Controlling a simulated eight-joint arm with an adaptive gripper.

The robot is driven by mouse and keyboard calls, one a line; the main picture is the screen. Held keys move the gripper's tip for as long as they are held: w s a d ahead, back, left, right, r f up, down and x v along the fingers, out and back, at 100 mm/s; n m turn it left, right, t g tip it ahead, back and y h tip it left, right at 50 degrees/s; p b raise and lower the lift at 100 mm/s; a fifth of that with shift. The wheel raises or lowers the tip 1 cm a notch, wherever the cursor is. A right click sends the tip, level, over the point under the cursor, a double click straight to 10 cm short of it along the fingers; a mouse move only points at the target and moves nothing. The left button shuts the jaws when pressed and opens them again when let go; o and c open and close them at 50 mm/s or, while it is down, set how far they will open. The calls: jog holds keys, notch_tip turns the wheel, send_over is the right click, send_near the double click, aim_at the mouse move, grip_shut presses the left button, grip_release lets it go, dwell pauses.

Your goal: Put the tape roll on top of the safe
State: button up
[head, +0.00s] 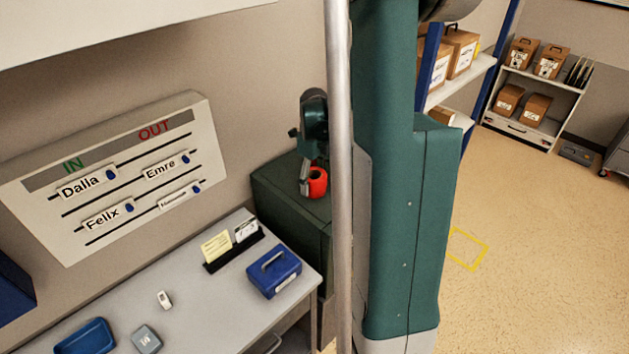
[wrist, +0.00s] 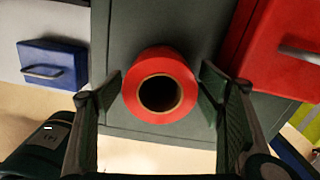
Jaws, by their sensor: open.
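The red tape roll (wrist: 133,88) lies between my gripper's fingers in the wrist view, its round hole facing the camera. In the head view the roll (head: 318,184) appears to rest on top of the dark green safe (head: 277,183), beside the desk. The safe's grey-green surface (wrist: 118,35) shows behind the roll in the wrist view. My gripper (wrist: 160,90) is open, with one finger on each side of the roll and a small visible gap at both sides. In the head view my gripper (head: 309,180) is at the roll, and my arm hides part of the safe.
A blue cash box (head: 274,273) stands on the grey desk (head: 225,310) near the safe; it also shows in the wrist view (wrist: 53,65). A red box-like object with a handle (wrist: 278,45) is close on the right in the wrist view. The floor at right is mostly clear.

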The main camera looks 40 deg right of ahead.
aim_at(313, 176)
jog(key=shift+r+b, duration=0.35)
jog(key=shift+r, duration=5.65)
jog(key=shift+a+r+n, duration=0.2)
jog(key=shift+a+n, duration=0.1)
jog(key=shift+a, duration=0.2)
jog(key=s+a+r+n+t+h, duration=0.1)
jog(key=s+a+r+n+t, duration=0.15)
jog(key=a+n, duration=0.65)
jog(key=s+a+r+n+t, duration=0.1)
jog(key=a+r+n, duration=0.4)
jog(key=a, duration=0.7)
jog(key=s+a+f+n+t, duration=0.1)
jog(key=s+a+n+t, duration=0.1)
jog(key=s+a+n, duration=0.3)
jog(key=s+a+f+n+t+y, duration=0.1)
jog(key=s+a+n, duration=0.4)
jog(key=a+n, duration=0.7)
jog(key=shift+s+n+t, duration=0.3)
jog(key=shift+n+t, duration=0.05)
jog(key=shift+n, duration=0.75)
